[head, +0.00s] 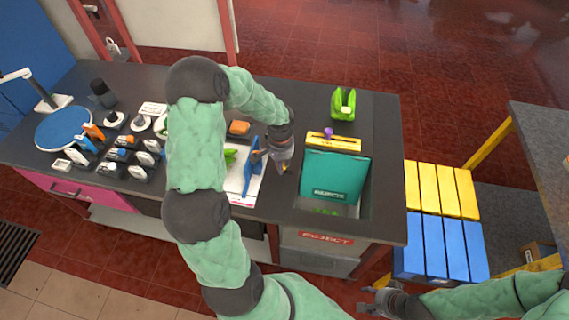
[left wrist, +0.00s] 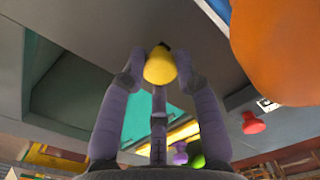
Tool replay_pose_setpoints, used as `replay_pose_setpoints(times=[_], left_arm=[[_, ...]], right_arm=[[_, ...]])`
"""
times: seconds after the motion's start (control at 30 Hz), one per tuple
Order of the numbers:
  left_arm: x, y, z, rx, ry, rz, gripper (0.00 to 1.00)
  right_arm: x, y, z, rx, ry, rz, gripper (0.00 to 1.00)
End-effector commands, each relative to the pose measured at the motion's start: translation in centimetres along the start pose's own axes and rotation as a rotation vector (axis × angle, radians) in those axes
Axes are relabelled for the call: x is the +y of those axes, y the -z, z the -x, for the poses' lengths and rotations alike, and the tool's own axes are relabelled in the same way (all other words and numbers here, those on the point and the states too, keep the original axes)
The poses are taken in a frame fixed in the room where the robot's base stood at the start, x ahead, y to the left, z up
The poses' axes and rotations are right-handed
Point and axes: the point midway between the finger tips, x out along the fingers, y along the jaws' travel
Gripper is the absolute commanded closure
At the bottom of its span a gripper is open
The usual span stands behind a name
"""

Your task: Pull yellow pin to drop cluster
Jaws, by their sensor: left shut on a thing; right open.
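My left gripper (head: 279,160) is over the counter, between a blue upright panel (head: 251,165) and the teal bin. The pin cannot be made out in the head view. I cannot tell whether the pin is in its socket or free. Green pieces (head: 230,157) show partly behind my left arm; I cannot tell if they are the cluster. My right gripper (head: 384,299) is open and empty, low at the bottom right.
The teal bin panel (head: 336,175) reads REJECTS. A yellow bar (head: 333,143) with a purple knob (head: 328,132) lies behind it. A bright green holder (head: 343,104) stands farther back. Several small devices crowd the counter's left.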

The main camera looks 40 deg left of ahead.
Motion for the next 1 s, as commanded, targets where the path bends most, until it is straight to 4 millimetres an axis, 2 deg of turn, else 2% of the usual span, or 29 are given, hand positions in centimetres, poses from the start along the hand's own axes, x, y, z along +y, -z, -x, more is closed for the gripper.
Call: replay_pose_setpoints(times=[0.03, 0.07, 0.1, 0.13, 0.43, 0.57, 0.67, 1.0], left_arm=[[-0.2, -0.1, 0.0, -0.002, 0.003, 0.001, 1.00], [-0.2, -0.1, 0.0, -0.002, 0.003, 0.001, 0.60], [-0.3, -0.1, 0.0, -0.002, 0.003, 0.001, 0.48], [-0.2, -0.1, 0.0, -0.002, 0.003, 0.001, 0.44], [-0.1, 0.0, 0.1, 0.000, 0.002, 0.001, 0.44], [-0.1, 0.1, 0.7, 0.002, 0.003, 0.002, 0.44], [-0.2, 0.1, 2.0, 0.004, 0.004, 0.002, 0.44], [-0.2, 0.1, 8.6, 0.004, 0.003, 0.003, 0.44]], right_arm=[[0.0, 0.0, 0.0, 0.000, 0.000, 0.000, 0.46], [0.0, 0.0, 0.0, 0.000, 0.000, 0.000, 0.46], [0.0, 0.0, 0.0, 0.000, 0.000, 0.000, 0.46], [0.0, 0.0, 0.0, 0.000, 0.000, 0.000, 0.46], [0.0, 0.0, 0.0, 0.000, 0.000, 0.000, 0.46], [0.0, 0.0, 0.0, 0.000, 0.000, 0.000, 0.46], [0.0, 0.0, 0.0, 0.000, 0.000, 0.000, 0.46], [0.0, 0.0, 0.0, 0.000, 0.000, 0.000, 0.46]])
